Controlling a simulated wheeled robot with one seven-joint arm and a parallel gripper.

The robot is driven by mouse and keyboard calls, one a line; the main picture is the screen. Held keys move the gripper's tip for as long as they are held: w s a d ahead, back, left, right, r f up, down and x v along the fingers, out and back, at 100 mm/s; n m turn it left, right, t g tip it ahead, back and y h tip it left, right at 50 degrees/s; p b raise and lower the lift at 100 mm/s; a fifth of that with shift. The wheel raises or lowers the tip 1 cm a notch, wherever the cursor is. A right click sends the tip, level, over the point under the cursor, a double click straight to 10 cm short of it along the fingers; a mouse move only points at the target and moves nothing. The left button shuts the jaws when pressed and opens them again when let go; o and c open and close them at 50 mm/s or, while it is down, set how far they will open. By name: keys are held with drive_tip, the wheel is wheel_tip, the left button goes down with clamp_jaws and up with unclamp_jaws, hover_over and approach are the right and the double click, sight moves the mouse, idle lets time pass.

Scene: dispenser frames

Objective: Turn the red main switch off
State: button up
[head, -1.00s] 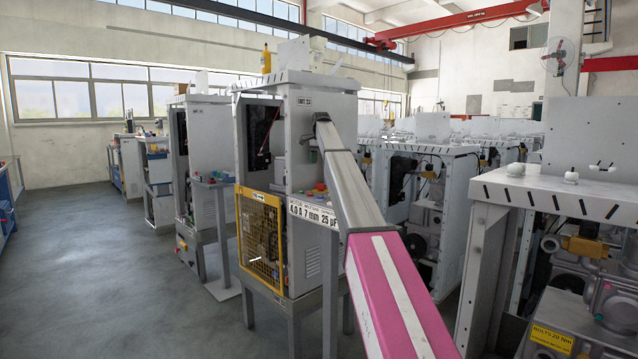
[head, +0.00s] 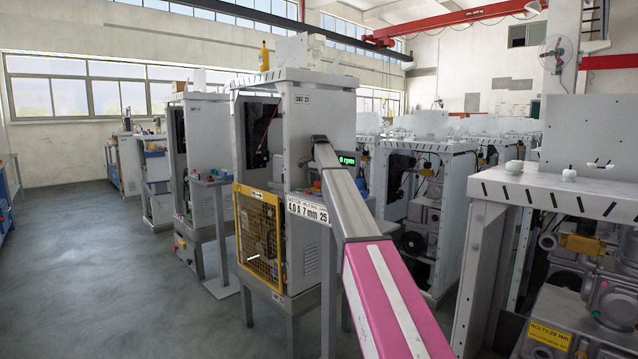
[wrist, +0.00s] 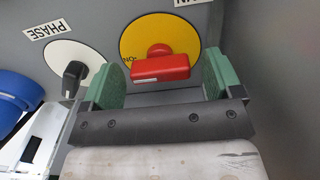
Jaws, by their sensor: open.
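The red main switch (wrist: 160,68) is a bar handle on a round yellow plate (wrist: 184,33) in the wrist view. Its handle lies nearly level in the picture, beside black lettering at its left end that seems to read ON. My gripper (wrist: 162,76) is open, with one green finger pad on each side of the handle. A gap shows between the handle and each pad. In the head view my arm reaches the grey machine cabinet (head: 310,105); the switch cannot be made out there.
A black knob (wrist: 73,78) on a white disc, under a PHASE label (wrist: 47,30), sits close left of my gripper. A blue round part (wrist: 18,98) is further left. A grey wall (wrist: 275,70) stands close on the right.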

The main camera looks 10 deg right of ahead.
drive_tip(key=shift+c, duration=0.3)
drive_tip(key=c, duration=0.9)
drive_tip(key=shift+o, duration=0.2)
drive_tip(key=n, duration=0.4)
drive_tip(key=shift+n, duration=0.3)
drive_tip(key=n, duration=0.9)
drive_tip(key=shift+n, duration=2.2)
